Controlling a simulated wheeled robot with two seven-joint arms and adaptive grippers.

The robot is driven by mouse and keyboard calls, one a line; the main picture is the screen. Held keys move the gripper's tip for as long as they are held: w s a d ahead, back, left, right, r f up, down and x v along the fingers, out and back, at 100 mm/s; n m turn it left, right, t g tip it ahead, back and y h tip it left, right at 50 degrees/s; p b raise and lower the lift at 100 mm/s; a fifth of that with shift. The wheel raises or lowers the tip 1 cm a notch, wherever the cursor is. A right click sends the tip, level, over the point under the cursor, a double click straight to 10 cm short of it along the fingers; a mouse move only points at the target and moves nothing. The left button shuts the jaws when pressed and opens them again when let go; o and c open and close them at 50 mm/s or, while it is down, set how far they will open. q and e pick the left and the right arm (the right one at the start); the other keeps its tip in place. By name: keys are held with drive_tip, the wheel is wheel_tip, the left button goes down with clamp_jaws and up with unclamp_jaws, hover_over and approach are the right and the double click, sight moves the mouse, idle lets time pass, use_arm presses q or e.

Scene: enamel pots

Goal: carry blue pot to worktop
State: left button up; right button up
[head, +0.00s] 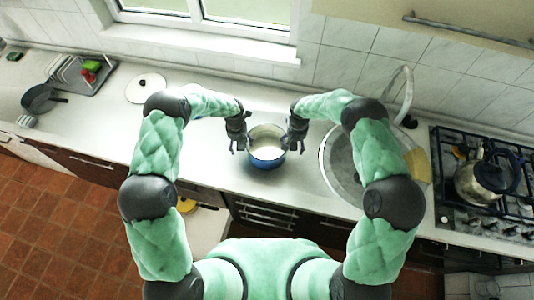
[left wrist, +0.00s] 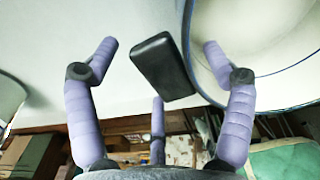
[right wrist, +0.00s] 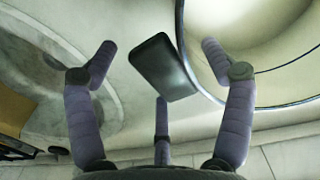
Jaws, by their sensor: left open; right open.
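The blue pot (head: 267,157) stands upright on the white worktop (head: 225,175), between my two grippers. It has a pale inside and dark handles on both sides. My left gripper (head: 240,147) is open at its left side; the left wrist view shows the dark handle (left wrist: 162,66) between the spread fingers, beside the pot's rim (left wrist: 193,60). My right gripper (head: 292,147) is open at its right side; the right wrist view shows the other handle (right wrist: 161,67) between the spread fingers. I cannot tell whether any finger touches the pot.
A round sink (head: 345,165) with a tall tap lies to the right of the pot. A gas hob (head: 470,205) with a steel kettle (head: 485,178) is farther right. A white lid (head: 146,87), a dish rack (head: 82,72) and a dark pan (head: 40,98) are on the left.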

use_arm(q)
drive_tip(key=shift+r, duration=0.1)
wheel_tip(320, 180, up, 12)
use_arm(e)
wheel_tip(320, 180, up, 12)
idle(1.0)
use_arm(q)
drive_tip(key=shift+f, duration=0.2)
use_arm(e)
drive_tip(key=shift+s+f, duration=0.1)
